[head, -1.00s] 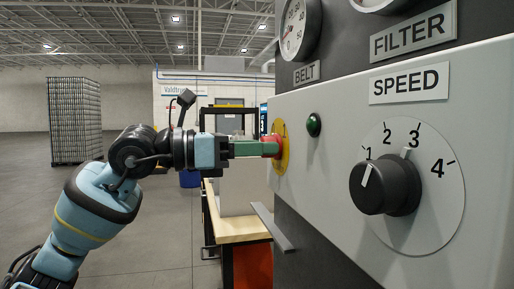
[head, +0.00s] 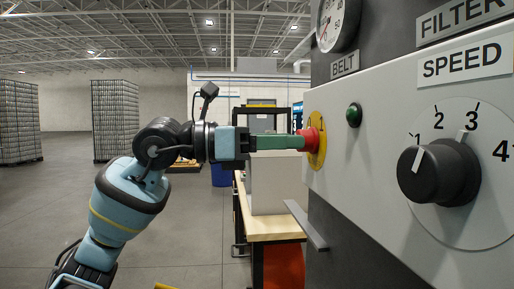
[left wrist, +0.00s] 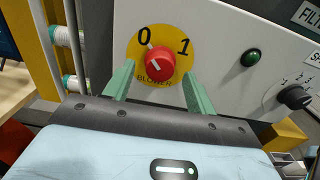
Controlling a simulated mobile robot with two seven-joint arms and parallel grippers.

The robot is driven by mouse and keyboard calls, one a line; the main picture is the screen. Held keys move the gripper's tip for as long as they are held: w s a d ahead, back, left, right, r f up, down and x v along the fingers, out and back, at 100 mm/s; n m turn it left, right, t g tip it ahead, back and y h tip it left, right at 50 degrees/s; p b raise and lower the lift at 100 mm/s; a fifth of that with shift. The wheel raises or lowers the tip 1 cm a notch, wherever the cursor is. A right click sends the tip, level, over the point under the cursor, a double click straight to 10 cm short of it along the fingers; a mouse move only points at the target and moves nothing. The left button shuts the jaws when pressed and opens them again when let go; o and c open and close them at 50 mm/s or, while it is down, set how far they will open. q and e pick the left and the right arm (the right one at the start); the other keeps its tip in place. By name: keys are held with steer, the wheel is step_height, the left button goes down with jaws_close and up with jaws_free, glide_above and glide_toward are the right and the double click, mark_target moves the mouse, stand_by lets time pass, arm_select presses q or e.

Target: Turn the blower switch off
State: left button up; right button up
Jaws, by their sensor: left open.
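The blower switch is a red knob (left wrist: 160,65) on a yellow disc (left wrist: 133,50) marked 0 and 1, with the word BLOWER below. A pale mark on the knob appears to point up and left, toward the 0. In the left wrist view my left gripper (left wrist: 158,76) is open, with one green finger on each side of the knob. Whether the fingers touch it I cannot tell. In the head view my left gripper (head: 296,142) reaches in from the left, its tips at the red knob (head: 311,140) on the panel. My right gripper is not in view.
The panel also carries a green lamp (head: 354,115) and a black speed dial (head: 438,171). A wooden-topped bench (head: 275,228) stands below and beyond the switch, with a metal ledge (head: 305,225) jutting from the machine. The floor at left is open, with can stacks (head: 116,120) far back.

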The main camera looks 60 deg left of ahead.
arm_select(q)
steer(key=b+v, duration=0.1)
steer(key=v, duration=0.4)
steer(key=shift+s+a+b, duration=0.15)
steer(key=shift+s+b, duration=0.2)
steer(key=shift+b, duration=0.05)
stand_by(0.3)
